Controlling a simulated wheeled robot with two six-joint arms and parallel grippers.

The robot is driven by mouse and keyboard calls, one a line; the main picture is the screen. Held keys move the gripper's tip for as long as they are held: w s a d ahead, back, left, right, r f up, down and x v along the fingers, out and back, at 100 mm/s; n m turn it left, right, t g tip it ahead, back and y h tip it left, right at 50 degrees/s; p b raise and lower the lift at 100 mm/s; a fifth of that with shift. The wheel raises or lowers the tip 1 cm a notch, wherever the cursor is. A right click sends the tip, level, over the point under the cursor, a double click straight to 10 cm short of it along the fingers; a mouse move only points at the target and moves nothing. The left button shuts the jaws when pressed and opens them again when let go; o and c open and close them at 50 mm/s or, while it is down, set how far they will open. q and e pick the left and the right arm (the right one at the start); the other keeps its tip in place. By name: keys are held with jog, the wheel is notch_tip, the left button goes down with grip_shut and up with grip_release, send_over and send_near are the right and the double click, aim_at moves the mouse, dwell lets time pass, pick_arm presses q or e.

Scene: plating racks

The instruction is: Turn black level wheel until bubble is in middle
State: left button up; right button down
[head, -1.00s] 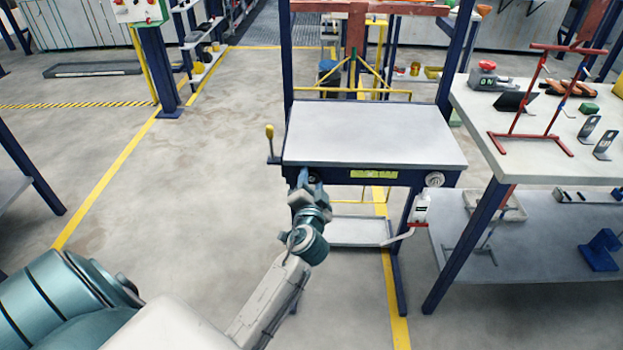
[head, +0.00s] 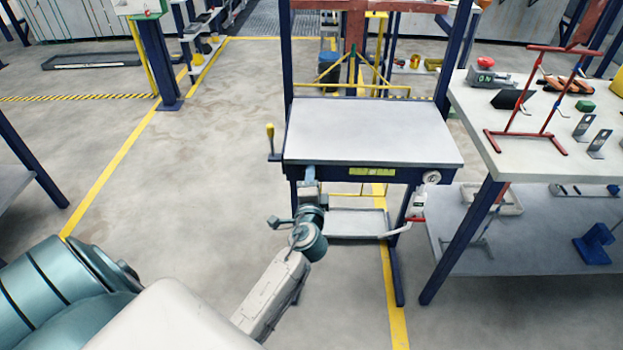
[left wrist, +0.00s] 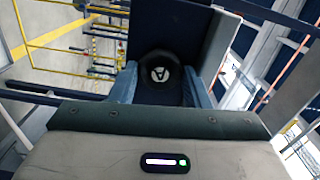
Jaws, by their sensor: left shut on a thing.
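The black level wheel (left wrist: 161,76) shows in the left wrist view, round and dark with a white mark on its hub. My left gripper (head: 310,178) is at the front left of the workbench (head: 375,130), below its top. In the left wrist view its two fingers stand on either side of the wheel, shut on it. In the head view the gripper hides the wheel. A yellow-green level vial (head: 372,171) sits on the bench's front edge; its bubble is too small to make out. My right gripper is not in view.
A side table (head: 550,120) with a red stand is on the right.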

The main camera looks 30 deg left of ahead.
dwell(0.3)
pick_arm(q)
jog(key=o, duration=0.9)
jog(key=shift+o, duration=0.5)
jog(key=shift+r, duration=0.1)
